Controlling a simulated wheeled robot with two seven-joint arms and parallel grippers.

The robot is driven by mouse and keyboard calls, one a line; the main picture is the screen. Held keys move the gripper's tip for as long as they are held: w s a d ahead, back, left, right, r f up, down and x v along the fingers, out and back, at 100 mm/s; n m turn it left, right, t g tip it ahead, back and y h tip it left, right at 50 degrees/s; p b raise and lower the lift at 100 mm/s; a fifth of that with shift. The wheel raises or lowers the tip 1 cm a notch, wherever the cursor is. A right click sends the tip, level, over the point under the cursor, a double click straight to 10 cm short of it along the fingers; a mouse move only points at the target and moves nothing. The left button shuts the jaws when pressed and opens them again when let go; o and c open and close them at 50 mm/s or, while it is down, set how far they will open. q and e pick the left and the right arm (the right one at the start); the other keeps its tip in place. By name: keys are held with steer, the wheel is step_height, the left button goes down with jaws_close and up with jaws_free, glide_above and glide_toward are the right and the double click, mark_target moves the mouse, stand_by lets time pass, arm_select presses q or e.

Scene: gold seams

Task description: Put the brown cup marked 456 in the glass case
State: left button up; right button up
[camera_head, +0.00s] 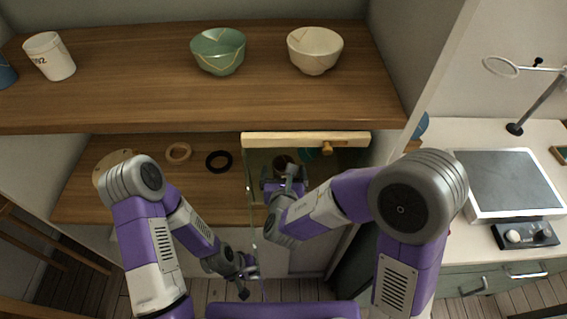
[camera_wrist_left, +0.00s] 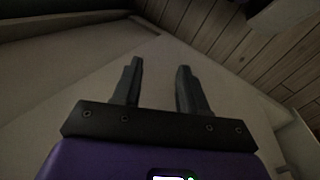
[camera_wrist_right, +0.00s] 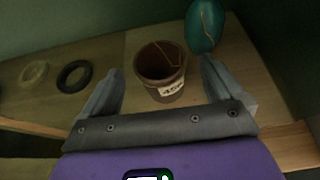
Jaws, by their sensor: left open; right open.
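The brown cup (camera_wrist_right: 160,68) stands upright in the right wrist view, with gold seams and a pale label whose number is partly readable. It is mostly hidden in the head view (camera_head: 284,161). My right gripper (camera_wrist_right: 160,80) is open, its fingers on either side of the cup with visible gaps. The glass case shows its pale wooden top rail (camera_head: 290,139) with a knob, and a thin glass pane edge toward me. The cup appears to stand inside the case, on its pale floor. My left gripper (camera_head: 246,274) is open and empty, low in front of the shelf; also in its wrist view (camera_wrist_left: 158,88).
A teal vase (camera_wrist_right: 204,26) stands close behind and right of the cup. A black ring (camera_head: 218,161) and a tan ring (camera_head: 179,152) lie left of the case. The upper shelf (camera_head: 130,85) overhangs, bearing a green bowl (camera_head: 218,52), a cream bowl (camera_head: 314,50) and a white cup (camera_head: 50,57).

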steer(key=v, duration=0.6)
stand_by(0.4)
